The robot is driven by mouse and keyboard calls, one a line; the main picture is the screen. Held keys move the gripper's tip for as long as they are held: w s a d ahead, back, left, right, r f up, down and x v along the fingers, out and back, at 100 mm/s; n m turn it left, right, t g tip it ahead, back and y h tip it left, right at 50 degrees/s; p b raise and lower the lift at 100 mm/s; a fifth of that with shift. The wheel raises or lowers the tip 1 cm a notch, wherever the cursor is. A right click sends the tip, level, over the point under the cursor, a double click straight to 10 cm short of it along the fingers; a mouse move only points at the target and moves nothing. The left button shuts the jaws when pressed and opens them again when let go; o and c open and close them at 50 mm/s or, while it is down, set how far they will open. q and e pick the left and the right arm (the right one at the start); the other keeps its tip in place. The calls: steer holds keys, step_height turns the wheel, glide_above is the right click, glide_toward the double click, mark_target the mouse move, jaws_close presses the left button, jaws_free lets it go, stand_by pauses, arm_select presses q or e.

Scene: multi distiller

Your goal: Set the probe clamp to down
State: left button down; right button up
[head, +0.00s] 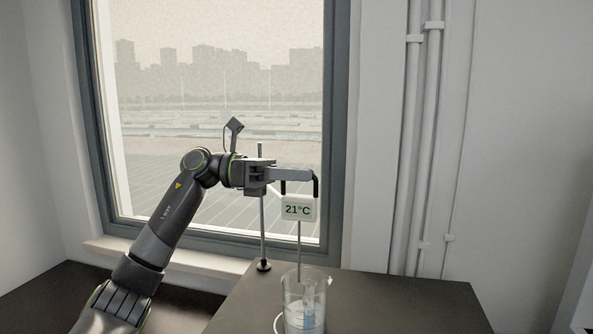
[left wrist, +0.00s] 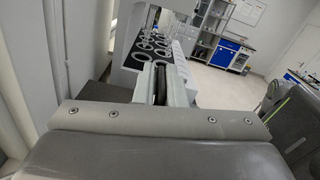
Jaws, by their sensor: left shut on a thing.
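The probe clamp carries a white display box (head: 298,208) reading 21°C, with a black handle (head: 316,185) above it. A thin probe rod (head: 299,240) hangs upright from the box towards the glass beaker (head: 292,297). The rod's lower end overlaps the beaker's mouth, and I cannot tell how deep it reaches. An upright metal stand rod (head: 262,215) stands left of the box, partly hidden behind my gripper. My left gripper (head: 298,174) is shut on the black handle. In the left wrist view a dark bar (left wrist: 160,85) shows between the pale fingers. My right gripper is not in view.
The beaker stands on a dark tabletop (head: 400,300) with free room to its right. A window (head: 215,90) is behind, and pipes (head: 420,150) run down the wall. The left wrist view shows a rack with round holes (left wrist: 148,52) and blue cabinets (left wrist: 228,48) farther away.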

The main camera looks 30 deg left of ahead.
mark_target(298, 221)
arm_select(q)
step_height(298, 221, down, 9)
steer(key=b, duration=0.6)
steer(key=c, duration=1.9)
jaws_free()
steer(key=shift+f, duration=0.1)
steer(key=o, duration=0.4)
